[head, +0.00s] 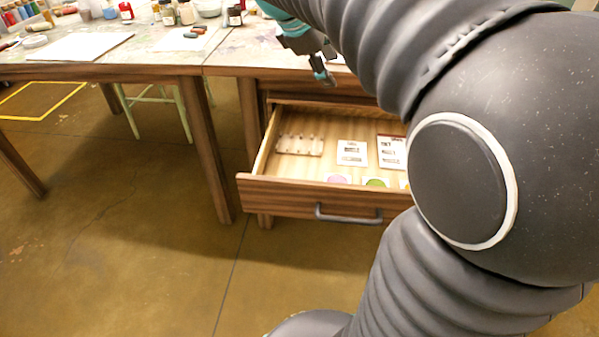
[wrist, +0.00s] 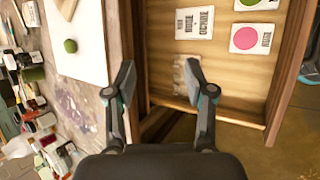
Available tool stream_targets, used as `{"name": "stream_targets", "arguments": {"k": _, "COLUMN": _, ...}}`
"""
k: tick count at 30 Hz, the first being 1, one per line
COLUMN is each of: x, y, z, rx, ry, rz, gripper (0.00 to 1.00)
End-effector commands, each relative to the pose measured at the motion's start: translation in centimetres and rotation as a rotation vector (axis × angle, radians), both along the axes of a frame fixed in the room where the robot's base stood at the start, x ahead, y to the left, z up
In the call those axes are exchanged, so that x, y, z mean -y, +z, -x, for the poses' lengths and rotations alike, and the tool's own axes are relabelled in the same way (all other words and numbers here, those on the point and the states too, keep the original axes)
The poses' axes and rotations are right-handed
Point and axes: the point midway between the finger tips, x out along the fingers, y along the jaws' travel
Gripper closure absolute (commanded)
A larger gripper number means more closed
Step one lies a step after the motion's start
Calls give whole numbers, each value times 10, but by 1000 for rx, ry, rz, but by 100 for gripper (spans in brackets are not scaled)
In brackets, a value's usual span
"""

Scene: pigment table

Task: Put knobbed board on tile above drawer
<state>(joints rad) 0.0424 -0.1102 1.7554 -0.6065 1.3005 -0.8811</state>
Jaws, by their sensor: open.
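The knobbed board (head: 300,145) is a pale board with small knobs, lying in the left part of the open drawer (head: 278,191). In the wrist view, the board (wrist: 180,76) is partly hidden behind a finger. My gripper (wrist: 160,76) is open and empty. In the head view, my gripper (head: 322,76) is above the drawer's back edge, apart from the board.
Printed cards (head: 352,152) and colour swatch cards (head: 375,182) lie in the drawer, right of the board. Bottles and jars (wrist: 30,120) crowd the table beside the tile. Another white sheet (head: 82,46) lies on the left table. The floor before the drawer is clear.

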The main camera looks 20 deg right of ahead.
Motion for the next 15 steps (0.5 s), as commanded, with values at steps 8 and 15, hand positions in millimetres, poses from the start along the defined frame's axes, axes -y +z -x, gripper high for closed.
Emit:
{"name": "stream_targets", "arguments": {"k": 8, "x": -67, "y": -57, "z": 91, "rx": 296, "ry": -265, "rz": -371, "gripper": 46}}
{"name": "stream_targets", "arguments": {"k": 15, "x": -116, "y": -111, "z": 156, "rx": 470, "ry": -555, "rz": -688, "gripper": 46}}
